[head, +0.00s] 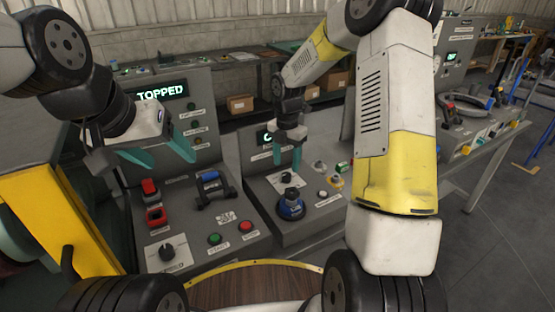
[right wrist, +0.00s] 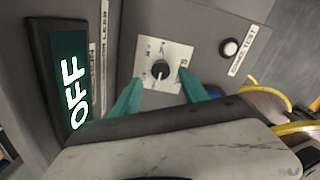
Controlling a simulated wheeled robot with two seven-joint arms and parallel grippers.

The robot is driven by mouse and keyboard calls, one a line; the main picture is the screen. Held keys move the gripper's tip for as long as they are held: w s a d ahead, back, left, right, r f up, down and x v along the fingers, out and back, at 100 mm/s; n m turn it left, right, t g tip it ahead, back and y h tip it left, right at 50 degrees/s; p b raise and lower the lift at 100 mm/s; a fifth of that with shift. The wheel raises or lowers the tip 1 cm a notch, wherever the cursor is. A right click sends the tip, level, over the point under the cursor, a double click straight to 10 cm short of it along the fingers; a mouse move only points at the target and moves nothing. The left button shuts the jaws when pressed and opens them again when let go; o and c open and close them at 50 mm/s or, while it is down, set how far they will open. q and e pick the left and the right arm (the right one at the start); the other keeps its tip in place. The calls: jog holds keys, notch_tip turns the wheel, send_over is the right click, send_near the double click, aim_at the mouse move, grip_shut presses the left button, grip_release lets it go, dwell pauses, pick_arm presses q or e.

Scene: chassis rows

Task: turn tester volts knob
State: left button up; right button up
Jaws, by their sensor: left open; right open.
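The tester is the grey console with the small display (head: 264,137), which reads OFF in the right wrist view (right wrist: 73,90). A black knob on a white dial plate (head: 287,178) is on its sloped panel; its label is too small to read. My right gripper (head: 287,160) points down just above this knob, open and empty. In the right wrist view the knob (right wrist: 160,69) lies between and slightly beyond the two teal fingertips, with no visible contact. My left gripper (head: 174,160) is open and empty above the left console.
A white button (right wrist: 230,47) is beside the dial. The left console has a red switch (head: 150,188), a blue handle (head: 212,186), a green button (head: 214,239) and another black knob (head: 167,253).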

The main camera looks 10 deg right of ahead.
aim_at(286, 174)
jog(key=shift+f, duration=2.05)
grip_shut()
